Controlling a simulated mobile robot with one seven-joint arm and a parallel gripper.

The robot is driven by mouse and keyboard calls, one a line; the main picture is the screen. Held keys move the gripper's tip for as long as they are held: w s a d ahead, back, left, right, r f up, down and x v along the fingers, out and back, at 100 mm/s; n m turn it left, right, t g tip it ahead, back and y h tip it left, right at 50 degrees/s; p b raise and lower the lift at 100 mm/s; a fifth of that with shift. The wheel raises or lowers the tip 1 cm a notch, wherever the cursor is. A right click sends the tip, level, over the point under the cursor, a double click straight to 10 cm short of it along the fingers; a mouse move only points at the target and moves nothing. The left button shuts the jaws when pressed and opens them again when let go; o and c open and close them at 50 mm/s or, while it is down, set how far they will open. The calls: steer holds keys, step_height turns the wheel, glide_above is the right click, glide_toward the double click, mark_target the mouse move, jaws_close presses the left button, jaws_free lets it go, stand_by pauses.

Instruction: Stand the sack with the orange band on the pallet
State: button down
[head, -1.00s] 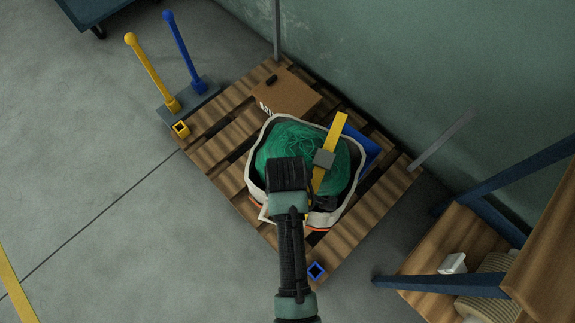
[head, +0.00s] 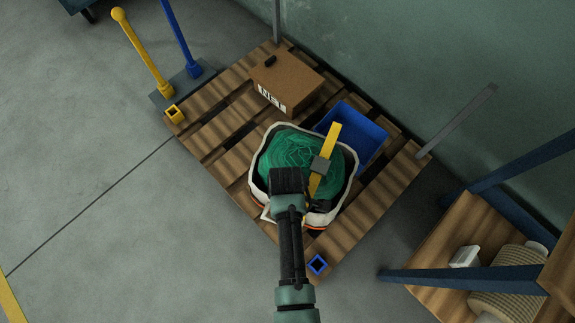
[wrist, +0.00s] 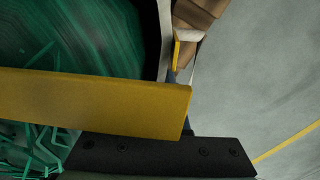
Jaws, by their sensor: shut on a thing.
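The sack with the orange band (head: 255,172) is off-white, open at the top and full of green netting (head: 295,148). It looks roughly upright over the front part of the pallet (head: 240,172). Its orange band shows only in slivers at the lower edge, and its base is hidden, so I cannot tell whether it touches the boards. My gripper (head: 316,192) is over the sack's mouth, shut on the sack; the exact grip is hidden. A yellow bar (head: 333,137) with a grey block crosses above the netting. In the wrist view the yellow bar (wrist: 90,102) hides part of the netting (wrist: 85,35).
A cardboard box (head: 287,78) and a blue crate (head: 360,135) stand on the pallet behind the sack. Yellow (head: 140,50) and blue (head: 180,38) posts rise at its left. A shelf with a rope spool (head: 508,280) stands at right. Bare boards show left of the sack.

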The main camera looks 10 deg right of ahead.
steer(key=shift+w+f, duration=0.1)
steer(key=shift+w, duration=0.1)
steer(key=c, duration=1.3)
jaws_free()
steer(key=shift+s+f, duration=0.15)
steer(key=o, duration=0.4)
steer(key=shift+c, duration=0.2)
steer(key=shift+r, duration=0.2)
